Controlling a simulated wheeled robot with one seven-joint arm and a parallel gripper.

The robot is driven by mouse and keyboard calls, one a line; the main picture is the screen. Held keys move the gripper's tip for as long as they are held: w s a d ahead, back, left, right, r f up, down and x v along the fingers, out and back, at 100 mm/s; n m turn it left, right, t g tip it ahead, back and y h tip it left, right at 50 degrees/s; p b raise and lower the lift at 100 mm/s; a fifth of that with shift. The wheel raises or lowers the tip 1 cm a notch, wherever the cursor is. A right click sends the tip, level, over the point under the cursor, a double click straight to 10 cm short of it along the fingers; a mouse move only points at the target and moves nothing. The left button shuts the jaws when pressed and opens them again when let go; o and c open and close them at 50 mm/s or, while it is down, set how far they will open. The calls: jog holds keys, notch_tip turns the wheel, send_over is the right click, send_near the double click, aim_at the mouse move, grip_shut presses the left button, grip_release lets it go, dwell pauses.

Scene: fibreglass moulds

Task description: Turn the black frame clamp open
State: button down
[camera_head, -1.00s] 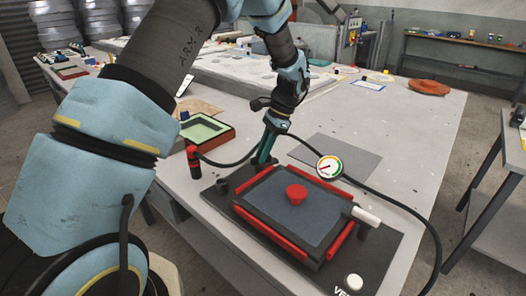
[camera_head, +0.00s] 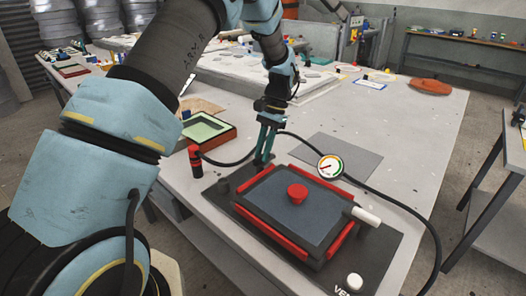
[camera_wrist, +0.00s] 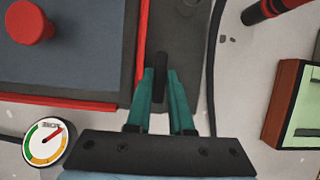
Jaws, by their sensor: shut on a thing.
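The black frame clamp (camera_wrist: 161,72) shows in the wrist view as a dark bar at the edge of the red-edged frame, between my fingertips. My gripper (camera_wrist: 160,76) has teal fingers shut on this bar. In the head view my gripper (camera_head: 264,152) reaches down at the back left corner of the frame (camera_head: 292,218), and its fingers hide most of the clamp there. The frame has red edge strips, a dark blue-grey panel and a red knob (camera_head: 297,192). It sits on a dark base plate (camera_head: 384,252).
A pressure gauge (camera_head: 330,166) on a black hose stands close behind the frame. A white handle (camera_head: 366,217) sticks out at right.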

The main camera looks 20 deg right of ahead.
jog(key=c, duration=0.8)
grip_release()
jog(key=shift+r, duration=0.1)
jog(key=b+v, duration=0.2)
jog(key=v, duration=0.8)
jog(key=shift+d+r+b, duration=0.15)
jog(key=shift+r+b, duration=0.15)
jog(key=shift+b, duration=0.1)
jog(key=w+a+n+h, duration=0.1)
jog(key=a+n+h, duration=0.15)
jog(key=a, duration=0.85)
jog(key=s+a+f+n+t+h, duration=0.1)
jog(key=s+a+n, duration=0.3)
jog(key=a, duration=0.7)
jog(key=s+a+f+n+t, duration=0.1)
jog(key=s+a+n, duration=0.3)
jog(key=s+a, duration=0.4)
jog(key=a+t, duration=0.1)
jog(key=a, duration=0.3)
jog(key=shift+s+f+n+t+h, duration=0.25)
jog(key=shift+f+n+t+h, duration=0.1)
jog(key=shift+f+t, duration=0.05)
